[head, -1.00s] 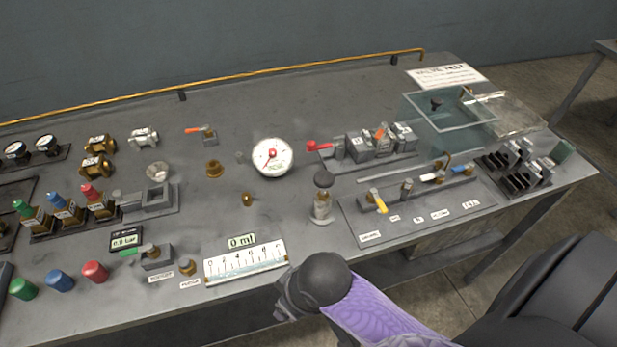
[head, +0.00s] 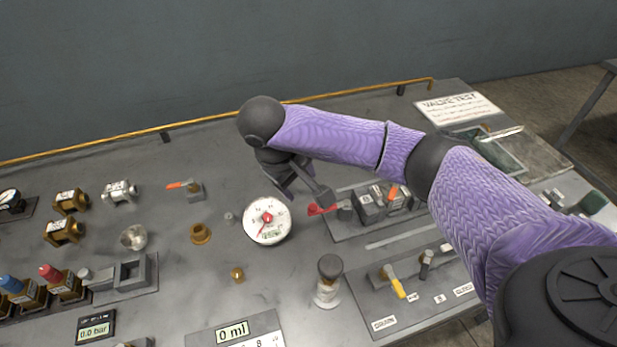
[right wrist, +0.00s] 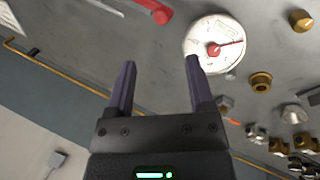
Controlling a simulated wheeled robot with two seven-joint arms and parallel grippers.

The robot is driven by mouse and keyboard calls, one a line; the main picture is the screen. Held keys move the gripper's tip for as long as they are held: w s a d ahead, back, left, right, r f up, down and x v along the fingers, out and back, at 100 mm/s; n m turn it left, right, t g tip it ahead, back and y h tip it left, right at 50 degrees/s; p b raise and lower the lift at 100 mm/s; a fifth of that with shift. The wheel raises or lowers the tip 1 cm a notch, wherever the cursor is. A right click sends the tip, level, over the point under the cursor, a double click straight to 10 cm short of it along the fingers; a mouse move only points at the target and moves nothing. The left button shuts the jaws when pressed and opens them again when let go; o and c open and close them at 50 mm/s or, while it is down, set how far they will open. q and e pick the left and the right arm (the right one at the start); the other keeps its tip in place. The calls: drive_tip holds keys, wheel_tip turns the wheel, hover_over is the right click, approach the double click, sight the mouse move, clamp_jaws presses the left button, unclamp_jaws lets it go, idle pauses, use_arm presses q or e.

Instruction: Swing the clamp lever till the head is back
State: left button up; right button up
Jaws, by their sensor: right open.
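The red lever (head: 318,210), which looks like the clamp lever, lies low at the left end of a fixture of grey blocks (head: 372,208) on the bench. It also shows at the top of the right wrist view (right wrist: 158,12). The clamp head cannot be made out clearly. My right gripper (head: 308,196) hangs over the bench just behind and left of the lever, partly hiding that area. In the right wrist view its fingers (right wrist: 160,72) are parted, with nothing between them, and the lever lies beyond them. My left gripper is not in view.
A round white dial gauge (head: 267,221) stands just left of the lever. A dark-topped glass bottle (head: 329,283) and a plate with a yellow-handled valve (head: 398,287) are nearer. A yellow pipe (head: 205,122) runs along the back edge.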

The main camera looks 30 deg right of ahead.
sight(312, 205)
drive_tip(key=b+x, duration=0.1)
drive_tip(key=x, duration=0.1)
drive_tip(key=b+x, duration=0.1)
drive_tip(key=x, duration=0.2)
drive_tip(key=b+x, duration=0.1)
drive_tip(key=x, duration=0.2)
drive_tip(key=shift+s+f, duration=0.25)
drive_tip(key=shift+d+f, duration=0.1)
drive_tip(key=shift+f, duration=0.35)
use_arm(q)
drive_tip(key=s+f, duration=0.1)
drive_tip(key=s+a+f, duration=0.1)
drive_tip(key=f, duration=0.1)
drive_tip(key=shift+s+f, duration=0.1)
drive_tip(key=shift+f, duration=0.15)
use_arm(e)
drive_tip(key=c, duration=0.8)
clamp_jaws()
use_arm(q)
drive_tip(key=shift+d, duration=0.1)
use_arm(e)
drive_tip(key=shift+r, duration=0.1)
drive_tip(key=shift+w, duration=0.15)
